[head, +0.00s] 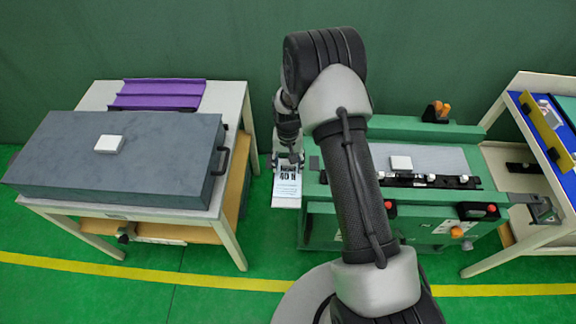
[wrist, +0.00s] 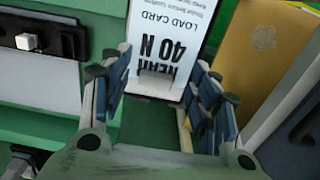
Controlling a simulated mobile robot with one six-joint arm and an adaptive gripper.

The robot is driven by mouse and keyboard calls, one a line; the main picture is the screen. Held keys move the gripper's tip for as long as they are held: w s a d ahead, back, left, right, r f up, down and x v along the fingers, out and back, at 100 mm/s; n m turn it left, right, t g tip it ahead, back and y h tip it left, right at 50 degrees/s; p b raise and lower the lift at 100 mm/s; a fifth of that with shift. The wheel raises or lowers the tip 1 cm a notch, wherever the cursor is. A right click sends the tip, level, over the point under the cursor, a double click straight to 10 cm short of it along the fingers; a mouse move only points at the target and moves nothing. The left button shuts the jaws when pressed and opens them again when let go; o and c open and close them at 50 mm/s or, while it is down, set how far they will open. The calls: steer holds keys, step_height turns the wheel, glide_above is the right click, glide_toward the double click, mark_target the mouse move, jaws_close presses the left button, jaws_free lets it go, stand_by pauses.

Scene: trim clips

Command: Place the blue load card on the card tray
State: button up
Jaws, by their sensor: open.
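A pale load card (head: 287,187) printed "40 N" is at the left end of the green bench; it looks white to pale blue. In the wrist view the load card (wrist: 170,42) shows its upside-down print. My gripper (head: 288,160) is over the card's near-bench end. In the wrist view my gripper (wrist: 158,88) is open, with one blue-padded finger on each side of the card's end; I cannot tell whether either touches it. I cannot tell for sure which thing is the card tray; a purple ridged tray (head: 160,94) lies at the left table's back.
A large grey case (head: 70,165) with a white block (head: 109,144) covers much of the left table. The green bench (head: 440,215) carries a black rail with small clips. A blue-lined rack (head: 545,135) stands far right. Green floor shows between table and bench.

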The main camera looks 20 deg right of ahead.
step_height(320, 180, up, 9)
steer(key=p, duration=0.2)
step_height(320, 180, up, 13)
steer(key=t, duration=0.1)
glide_above(288, 173)
steer(key=s, duration=0.3)
steer(key=s+r+n+t, duration=0.1)
steer(key=s+r+n, duration=0.1)
steer(key=s+r, duration=0.75)
steer(key=s+r+t, duration=0.1)
steer(key=s+r, duration=0.3)
steer(key=s, duration=0.5)
steer(key=s+r+n+t, duration=0.1)
steer(key=s+r, duration=0.3)
steer(key=s, duration=0.5)
steer(key=shift+a+r+n+t, duration=0.15)
steer(key=shift+a+n+t, duration=0.15)
steer(key=shift+a, duration=0.15)
